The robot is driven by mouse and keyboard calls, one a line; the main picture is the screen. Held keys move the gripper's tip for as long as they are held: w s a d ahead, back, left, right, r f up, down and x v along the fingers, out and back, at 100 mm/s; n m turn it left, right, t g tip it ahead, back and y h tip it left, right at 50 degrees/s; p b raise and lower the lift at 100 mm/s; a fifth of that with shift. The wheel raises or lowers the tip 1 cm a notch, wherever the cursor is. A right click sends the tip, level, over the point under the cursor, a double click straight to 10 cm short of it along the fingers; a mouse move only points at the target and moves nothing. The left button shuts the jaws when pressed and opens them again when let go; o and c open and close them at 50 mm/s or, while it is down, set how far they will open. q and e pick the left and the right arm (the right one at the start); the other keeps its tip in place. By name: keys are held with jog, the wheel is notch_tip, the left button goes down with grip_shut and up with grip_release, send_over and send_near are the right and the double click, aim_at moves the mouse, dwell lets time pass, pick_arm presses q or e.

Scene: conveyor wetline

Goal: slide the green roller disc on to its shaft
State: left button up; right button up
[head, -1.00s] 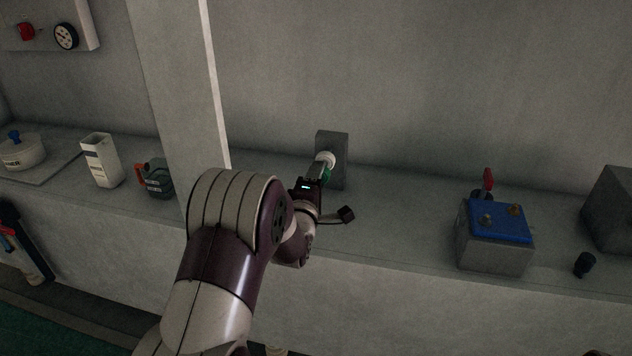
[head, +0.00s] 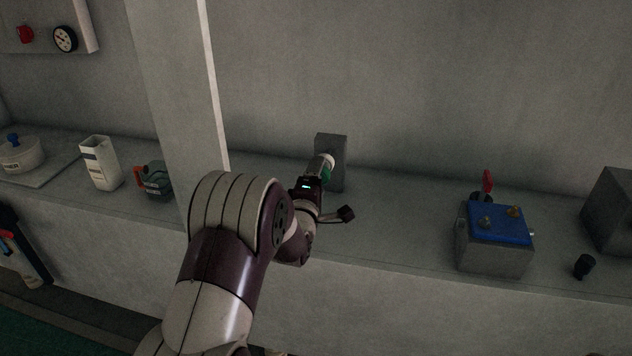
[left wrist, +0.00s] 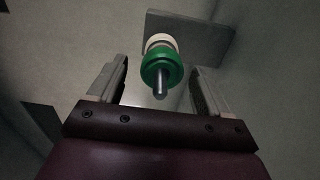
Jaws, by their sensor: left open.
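The green roller disc (left wrist: 162,68) sits around a metal shaft (left wrist: 160,88) in the left wrist view, and the shaft's bare end sticks out through its middle. A cream round part (left wrist: 159,41) is behind the disc, against a grey block (left wrist: 195,32). My left gripper (left wrist: 160,75) is open, with one finger on each side of the disc and a gap to both. In the head view the green disc (head: 327,174) is partly hidden by my left gripper (head: 316,178). My right gripper is not in view.
The grey block (head: 337,146) stands on the ledge by the wall. A pillar (head: 180,100) is left of it. A blue-topped box (head: 497,240) and a small black part (head: 584,265) are to the right. The ledge between block and box is clear.

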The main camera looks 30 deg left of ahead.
pick_arm(q)
jog(key=p+v, duration=0.2)
jog(key=v, duration=1)
jog(key=shift+s+p, duration=0.4)
